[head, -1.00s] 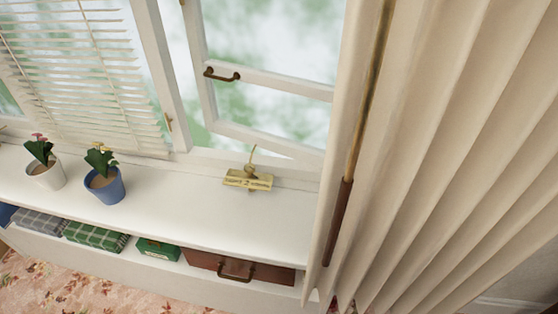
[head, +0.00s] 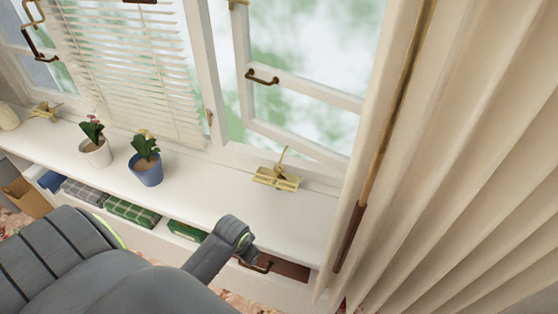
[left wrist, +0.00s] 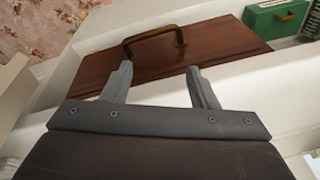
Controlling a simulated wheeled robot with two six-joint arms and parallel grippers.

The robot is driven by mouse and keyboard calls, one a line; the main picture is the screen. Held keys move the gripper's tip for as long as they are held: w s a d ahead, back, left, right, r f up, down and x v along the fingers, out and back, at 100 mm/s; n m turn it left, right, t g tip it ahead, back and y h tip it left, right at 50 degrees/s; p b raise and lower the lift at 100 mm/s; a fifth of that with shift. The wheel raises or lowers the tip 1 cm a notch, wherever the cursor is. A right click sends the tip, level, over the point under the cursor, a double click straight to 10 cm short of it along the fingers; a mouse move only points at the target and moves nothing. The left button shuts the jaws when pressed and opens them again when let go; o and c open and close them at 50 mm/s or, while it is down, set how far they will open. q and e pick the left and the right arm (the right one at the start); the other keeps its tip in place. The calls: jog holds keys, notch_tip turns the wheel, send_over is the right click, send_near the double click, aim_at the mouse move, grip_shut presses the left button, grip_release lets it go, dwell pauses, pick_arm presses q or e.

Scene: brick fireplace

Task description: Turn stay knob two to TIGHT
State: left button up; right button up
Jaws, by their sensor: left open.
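The brass stay fitting (head: 276,178), with a small knob and a thin lever on a lettered plate, sits on the white sill below the open window sash. Its lettering is too small to read, so I cannot tell its setting. A similar brass fitting (head: 45,110) sits far left on the sill. My left arm reaches in from the bottom left of the head view, its end lower than and to the left of the near fitting. In the left wrist view my left gripper (left wrist: 158,72) is open and empty in front of the brown case. My right gripper is not in view.
A blue pot (head: 147,173) and a white pot (head: 96,153) with plants stand on the sill. The brown case (left wrist: 190,48), with its handle, lies on the shelf below. A cream curtain (head: 460,180) hangs at right. The sill around the near fitting is clear.

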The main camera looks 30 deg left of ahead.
pick_arm(q)
jog(key=w+a+r+m+g, duration=0.1)
jog(key=w+a+r, duration=0.1)
jog(key=w+r, duration=0.45)
jog(key=w+a+r+m, duration=0.1)
jog(key=w+r, duration=0.3)
jog(key=w, duration=0.5)
notch_tip(320, 180, up, 17)
jog(key=m+g+h, duration=0.1)
jog(key=m, duration=0.1)
send_over(279, 167)
notch_tip(279, 167, down, 17)
jog(key=shift+f+b, duration=0.1)
jog(key=shift+b, duration=0.45)
jog(key=c, duration=1)
